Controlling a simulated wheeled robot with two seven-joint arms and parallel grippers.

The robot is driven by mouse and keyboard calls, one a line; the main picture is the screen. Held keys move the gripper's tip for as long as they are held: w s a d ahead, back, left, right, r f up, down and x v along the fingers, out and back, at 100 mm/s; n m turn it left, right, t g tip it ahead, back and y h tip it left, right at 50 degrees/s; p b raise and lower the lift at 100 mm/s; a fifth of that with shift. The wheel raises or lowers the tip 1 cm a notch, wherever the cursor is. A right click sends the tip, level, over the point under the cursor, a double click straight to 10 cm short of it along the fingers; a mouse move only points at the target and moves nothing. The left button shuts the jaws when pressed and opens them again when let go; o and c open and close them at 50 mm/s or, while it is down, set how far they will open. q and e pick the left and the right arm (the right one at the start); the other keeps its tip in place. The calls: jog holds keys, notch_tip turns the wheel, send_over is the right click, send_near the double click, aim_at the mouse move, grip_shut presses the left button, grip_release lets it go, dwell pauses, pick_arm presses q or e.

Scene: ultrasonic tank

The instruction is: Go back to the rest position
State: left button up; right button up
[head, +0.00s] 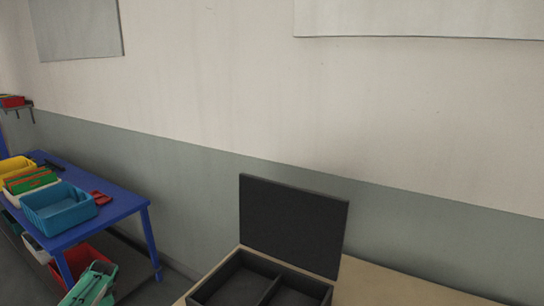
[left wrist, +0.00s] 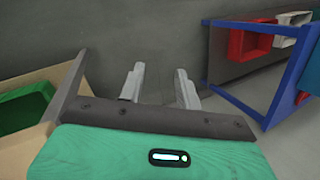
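My left gripper (left wrist: 159,82) shows in the left wrist view. Its two grey fingers stand apart with nothing between them, in front of a plain grey surface. In the head view, a green part of my left arm (head: 91,286) shows at the bottom left; its fingertips cannot be made out there. My right gripper is in neither view. A black box (head: 206,290) with two visible compartments and a raised black lid (head: 293,225) stands on a wooden table (head: 385,287) in the head view. The compartments look dark and empty, but their bottoms are cut off.
A blue table (head: 125,201) with a blue bin (head: 60,208) and other coloured bins stands at the left; it also shows in the left wrist view (left wrist: 235,105). A wall runs behind.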

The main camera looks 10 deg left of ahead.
pick_arm(q)
jog(key=s+a+f+n+y, duration=0.2)
jog(key=s+a+f, duration=0.1)
jog(key=s+f, duration=2)
jog(key=s+d+f+n, duration=0.1)
jog(key=s+f, duration=0.2)
jog(key=s, duration=0.8)
jog(key=s+f+h, duration=0.1)
jog(key=s+f, duration=0.2)
jog(key=s, duration=0.8)
jog(key=s+d+f+n, duration=0.1)
jog(key=s+f, duration=0.2)
jog(key=s, duration=0.8)
jog(key=d+f+h, duration=0.1)
jog(key=d+f, duration=0.2)
jog(key=d, duration=1.1)
jog(key=s+d+f+n+h, duration=0.1)
jog(key=d+f, duration=0.3)
jog(key=d, duration=1)
jog(key=s+d+f+h, duration=0.1)
jog(key=d+f+h, duration=0.2)
jog(key=d, duration=1.1)
jog(key=shift+s+d+f+n, duration=0.15)
jog(key=shift+s+f+n, duration=0.15)
jog(key=shift+f, duration=0.2)
